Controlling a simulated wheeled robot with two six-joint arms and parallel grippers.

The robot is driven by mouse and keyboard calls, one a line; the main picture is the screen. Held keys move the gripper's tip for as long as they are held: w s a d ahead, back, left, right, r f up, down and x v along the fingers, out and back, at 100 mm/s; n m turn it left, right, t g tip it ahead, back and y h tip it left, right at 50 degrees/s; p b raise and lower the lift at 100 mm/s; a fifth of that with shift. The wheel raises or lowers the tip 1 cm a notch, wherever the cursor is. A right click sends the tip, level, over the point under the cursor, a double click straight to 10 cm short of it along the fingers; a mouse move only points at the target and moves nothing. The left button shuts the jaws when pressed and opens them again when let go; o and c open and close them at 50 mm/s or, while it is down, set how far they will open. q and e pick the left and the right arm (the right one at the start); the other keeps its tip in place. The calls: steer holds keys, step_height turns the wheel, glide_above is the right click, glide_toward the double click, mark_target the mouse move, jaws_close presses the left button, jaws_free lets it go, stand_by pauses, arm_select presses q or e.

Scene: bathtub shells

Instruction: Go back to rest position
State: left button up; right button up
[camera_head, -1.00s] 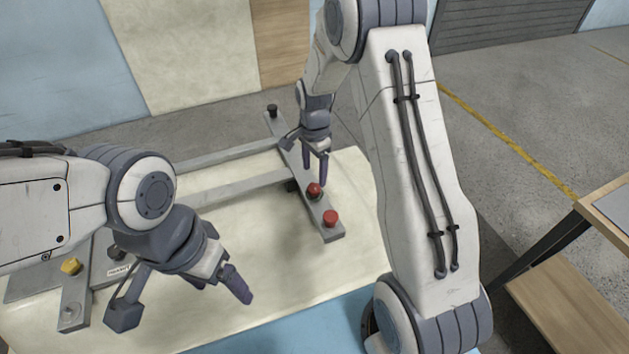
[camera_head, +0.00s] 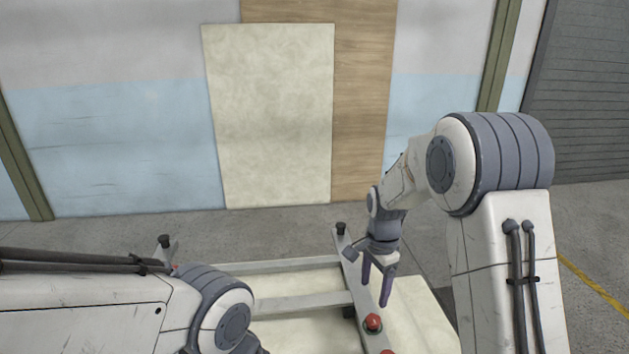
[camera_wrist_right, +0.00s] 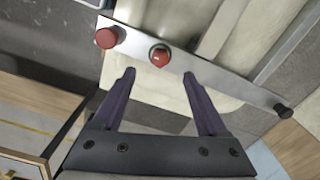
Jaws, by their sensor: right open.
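My right gripper (camera_head: 376,284) is open and empty, pointing down above the metal frame (camera_head: 350,262) in the head view. In the right wrist view its two fingers (camera_wrist_right: 160,88) are spread apart, with a red knob (camera_wrist_right: 160,55) on the frame's bar beyond the gap between them. That knob also shows in the head view (camera_head: 373,322), just below the fingertips and apart from them. My left arm comes in from the left in the head view, but its gripper is below the picture edge.
A second red knob (camera_wrist_right: 106,37) and a dark knob (camera_wrist_right: 281,109) sit on the same bar. The frame lies on a pale bathtub shell (camera_head: 420,305). A wall with a cream panel (camera_head: 270,115) stands behind, with open floor (camera_head: 240,225) between.

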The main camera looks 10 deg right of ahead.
steer(key=s+a+r+n, duration=0.5)
steer(key=s+a, duration=0.1)
steer(key=a, duration=0.2)
steer(key=s+a+r+n, duration=0.1)
steer(key=s+a+n, duration=0.2)
steer(key=s+n, duration=0.5)
steer(key=s+a+r+n+y, duration=0.1)
steer(key=s+a+r+n, duration=0.1)
steer(key=s+n, duration=0.6)
steer(key=s+a, duration=0.1)
steer(key=s, duration=0.5)
steer(key=shift+s+a, duration=0.15)
steer(key=shift+s, duration=0.15)
